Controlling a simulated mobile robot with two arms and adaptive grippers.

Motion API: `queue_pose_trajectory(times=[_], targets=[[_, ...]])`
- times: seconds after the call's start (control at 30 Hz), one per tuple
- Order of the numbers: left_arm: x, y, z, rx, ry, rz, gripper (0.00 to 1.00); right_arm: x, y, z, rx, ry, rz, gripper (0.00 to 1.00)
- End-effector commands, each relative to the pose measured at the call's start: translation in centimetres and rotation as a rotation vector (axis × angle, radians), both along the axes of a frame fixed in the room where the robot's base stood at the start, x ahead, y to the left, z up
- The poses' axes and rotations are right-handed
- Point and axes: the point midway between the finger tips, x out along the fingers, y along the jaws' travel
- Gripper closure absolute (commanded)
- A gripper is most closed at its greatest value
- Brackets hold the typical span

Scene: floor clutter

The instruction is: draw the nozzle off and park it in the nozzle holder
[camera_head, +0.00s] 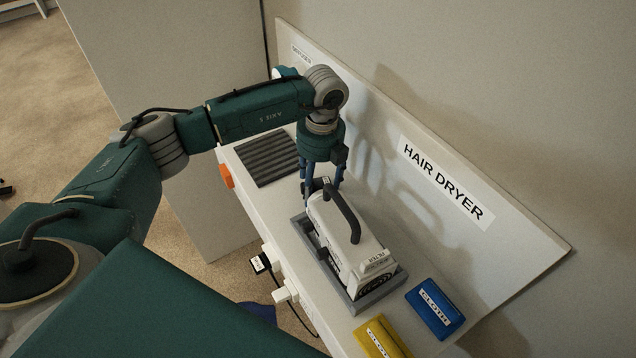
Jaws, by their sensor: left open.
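A white hair dryer (350,240) with a dark curved handle lies in a grey tray (372,298) on a narrow white bench, under a HAIR DRYER sign. My left gripper (321,187) points down at the dryer's far end. Its blue fingers are open, one on each side of that end; I cannot tell whether they touch it. The nozzle is not clearly distinguishable there, partly hidden by the fingers. I cannot make out a nozzle holder; the far end of the bench is partly behind my arm. My right gripper is not in view.
A dark ridged mat (264,162) lies beyond the tray. Plugs (284,291) and an orange piece (226,176) sit along the left edge. A sign board (520,232) stands behind.

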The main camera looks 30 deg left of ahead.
Motion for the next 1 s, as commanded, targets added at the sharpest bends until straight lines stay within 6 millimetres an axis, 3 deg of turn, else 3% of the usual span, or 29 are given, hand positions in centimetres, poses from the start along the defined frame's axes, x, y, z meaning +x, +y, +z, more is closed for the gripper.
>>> queue_pose_trajectory(times=[0.17,0.3,0.4,0.77,1.0], targets=[[0.0,0.0,0.0,-0.001,-0.001,-0.001,0.33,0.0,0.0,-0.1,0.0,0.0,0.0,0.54],[0.0,0.0,0.0,0.0,0.0,-0.001,0.61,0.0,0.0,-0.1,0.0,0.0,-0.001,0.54],[0.0,0.0,0.0,0.0,0.0,-0.001,0.76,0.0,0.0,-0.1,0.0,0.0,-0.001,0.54],[0.0,0.0,0.1,-0.001,-0.001,-0.001,0.79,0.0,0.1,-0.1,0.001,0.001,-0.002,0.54],[0.1,0.0,1.8,-0.001,-0.003,-0.001,0.79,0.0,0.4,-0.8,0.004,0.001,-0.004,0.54]])
